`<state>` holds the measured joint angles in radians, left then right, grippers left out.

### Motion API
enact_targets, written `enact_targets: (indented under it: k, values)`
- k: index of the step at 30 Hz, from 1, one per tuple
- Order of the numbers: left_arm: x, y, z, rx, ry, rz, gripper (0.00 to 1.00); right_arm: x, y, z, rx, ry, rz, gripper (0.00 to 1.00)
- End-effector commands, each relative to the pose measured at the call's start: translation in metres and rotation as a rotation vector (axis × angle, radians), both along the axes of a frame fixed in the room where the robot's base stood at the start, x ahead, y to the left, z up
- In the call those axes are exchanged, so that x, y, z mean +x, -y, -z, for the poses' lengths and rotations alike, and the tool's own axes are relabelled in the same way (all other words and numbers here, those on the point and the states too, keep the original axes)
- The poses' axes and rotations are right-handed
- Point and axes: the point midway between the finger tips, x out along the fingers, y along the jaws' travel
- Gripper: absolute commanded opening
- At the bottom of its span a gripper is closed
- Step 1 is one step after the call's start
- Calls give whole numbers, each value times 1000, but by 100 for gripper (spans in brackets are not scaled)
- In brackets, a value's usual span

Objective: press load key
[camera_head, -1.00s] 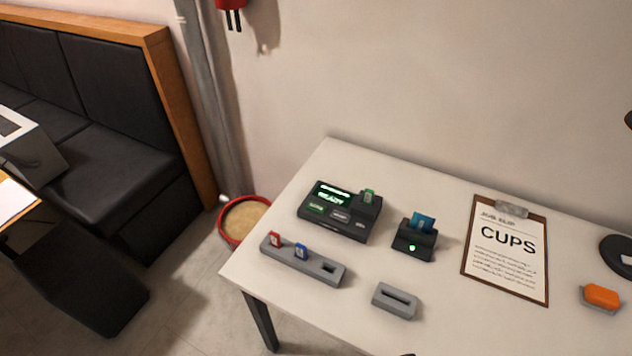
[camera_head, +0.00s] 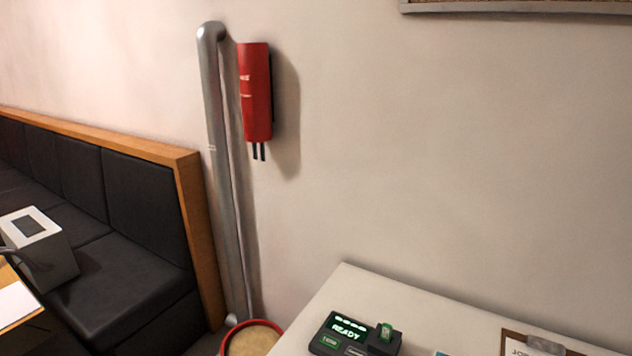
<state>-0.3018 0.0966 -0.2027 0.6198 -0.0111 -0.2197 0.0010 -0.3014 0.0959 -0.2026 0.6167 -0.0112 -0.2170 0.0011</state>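The dark control box (camera_head: 325,345) stands on the white table at the bottom of the head view, its lower part cut off by the frame edge. Neither gripper is in view.
The white table (camera_head: 440,302) fills the lower right, with a clipboard (camera_head: 545,345) at its edge. A red-rimmed bin (camera_head: 252,340) stands left of the table. A grey pipe (camera_head: 222,170) and red wall unit (camera_head: 256,90) are behind. A black bench (camera_head: 140,215) lies left.

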Motion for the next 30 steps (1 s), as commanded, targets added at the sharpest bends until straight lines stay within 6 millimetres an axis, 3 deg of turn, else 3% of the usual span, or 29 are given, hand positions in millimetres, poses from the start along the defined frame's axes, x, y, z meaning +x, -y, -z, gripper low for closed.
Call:
enact_targets:
  k: [1, 6, 7, 30]
  values:
    - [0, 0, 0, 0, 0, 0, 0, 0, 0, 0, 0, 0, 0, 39]
    - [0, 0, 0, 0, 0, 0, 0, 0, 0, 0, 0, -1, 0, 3]
    - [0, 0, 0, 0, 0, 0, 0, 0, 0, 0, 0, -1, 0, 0]
    - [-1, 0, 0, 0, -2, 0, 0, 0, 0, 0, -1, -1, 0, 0]
